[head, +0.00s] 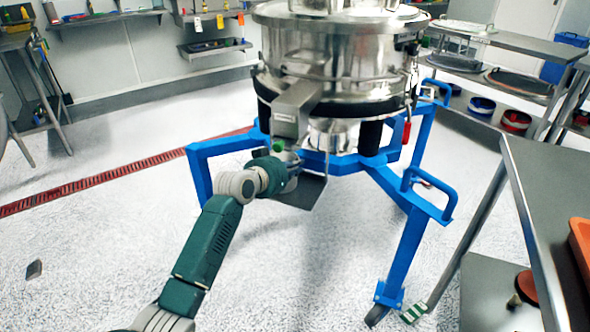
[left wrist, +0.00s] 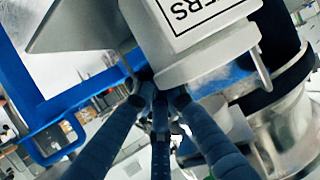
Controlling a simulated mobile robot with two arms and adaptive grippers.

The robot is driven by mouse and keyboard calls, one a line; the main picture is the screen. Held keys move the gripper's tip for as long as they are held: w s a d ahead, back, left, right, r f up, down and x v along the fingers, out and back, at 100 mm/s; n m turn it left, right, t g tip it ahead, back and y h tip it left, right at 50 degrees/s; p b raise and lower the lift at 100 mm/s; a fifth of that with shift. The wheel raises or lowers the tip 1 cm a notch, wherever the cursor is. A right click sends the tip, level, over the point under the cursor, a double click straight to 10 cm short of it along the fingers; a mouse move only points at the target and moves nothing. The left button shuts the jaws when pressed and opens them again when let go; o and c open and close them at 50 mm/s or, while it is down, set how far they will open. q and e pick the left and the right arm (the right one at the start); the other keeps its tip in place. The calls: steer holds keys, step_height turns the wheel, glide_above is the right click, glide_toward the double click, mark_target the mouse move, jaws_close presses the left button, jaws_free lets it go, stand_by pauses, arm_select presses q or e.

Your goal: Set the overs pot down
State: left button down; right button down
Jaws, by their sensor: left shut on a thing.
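The overs pot (left wrist: 207,48) is a pale grey vessel with a framed label ending in "ERS", upside down in the left wrist view. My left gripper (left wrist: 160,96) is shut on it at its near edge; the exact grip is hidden. In the head view my left gripper (head: 287,166) is under the steel chute (head: 295,107) of the sifter (head: 335,55), and most of the pot is hidden there. A flat metal shelf (head: 304,193) sticks out from the blue frame just below. I cannot tell whether the pot touches it. My right gripper is not in view.
The blue stand (head: 410,245) has legs and loop handles around the sifter, close to my left arm. A steel table (head: 550,180) with an orange tray (head: 581,243) stands at the right. The floor at left is mostly open, with a red drain strip (head: 110,175).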

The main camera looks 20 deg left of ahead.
arm_select(q)
steer(key=c, duration=1.7)
jaws_free()
steer(key=shift+c, duration=0.2)
steer(key=shift+s, duration=0.1)
